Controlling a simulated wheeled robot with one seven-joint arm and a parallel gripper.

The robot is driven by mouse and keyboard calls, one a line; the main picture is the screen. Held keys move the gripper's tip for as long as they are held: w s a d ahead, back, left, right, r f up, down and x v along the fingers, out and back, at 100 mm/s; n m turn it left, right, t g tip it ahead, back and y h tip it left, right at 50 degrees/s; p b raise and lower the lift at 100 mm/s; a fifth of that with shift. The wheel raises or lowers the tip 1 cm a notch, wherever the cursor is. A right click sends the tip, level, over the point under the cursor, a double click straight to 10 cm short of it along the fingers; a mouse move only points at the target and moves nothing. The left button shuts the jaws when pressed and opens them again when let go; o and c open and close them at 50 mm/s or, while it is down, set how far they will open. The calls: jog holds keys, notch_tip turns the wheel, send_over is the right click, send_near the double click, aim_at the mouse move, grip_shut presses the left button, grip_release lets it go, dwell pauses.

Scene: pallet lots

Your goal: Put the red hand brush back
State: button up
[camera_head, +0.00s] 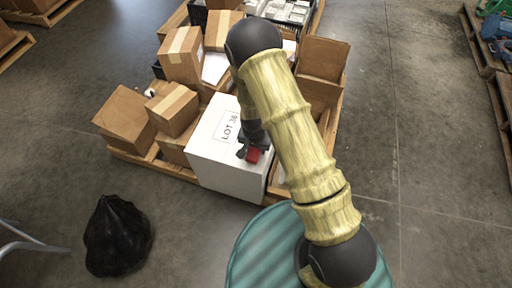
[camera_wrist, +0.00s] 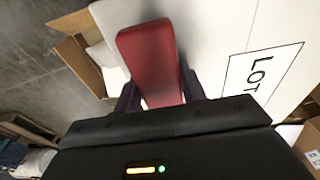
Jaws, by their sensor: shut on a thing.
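The red hand brush (camera_wrist: 150,62) is between the fingers of my gripper (camera_wrist: 160,95) in the wrist view, with its red body pointing away from the palm. In the head view a small red part of the brush (camera_head: 253,155) shows at my gripper (camera_head: 250,146), beside the white box (camera_head: 220,168) marked LOT 38. My gripper is shut on the brush. The white box's pale surface and its label (camera_wrist: 262,72) lie behind the brush in the wrist view. Whether the brush touches the box, I cannot tell. My arm hides part of the box and the pallet behind it.
A wooden pallet (camera_head: 166,167) carries the white box and several cardboard boxes (camera_head: 126,116). An open carton (camera_head: 322,60) stands right of my arm. A black bag (camera_head: 117,236) lies on the floor at lower left. Another pallet (camera_head: 488,73) stands at far right. Grey floor between is clear.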

aim_at(255, 149)
jog(key=shift+f, duration=0.1)
jog(key=o, duration=1.3)
jog(key=r+p, duration=0.1)
jog(key=r, duration=0.3)
jog(key=s+r+p, duration=0.1)
jog(key=r, duration=0.3)
jog(key=r+p, duration=0.1)
jog(key=r, duration=0.3)
jog(key=shift+s+a, duration=0.2)
jog(key=shift+a, duration=0.05)
jog(key=shift+w, duration=0.1)
jog(key=shift+r, duration=0.15)
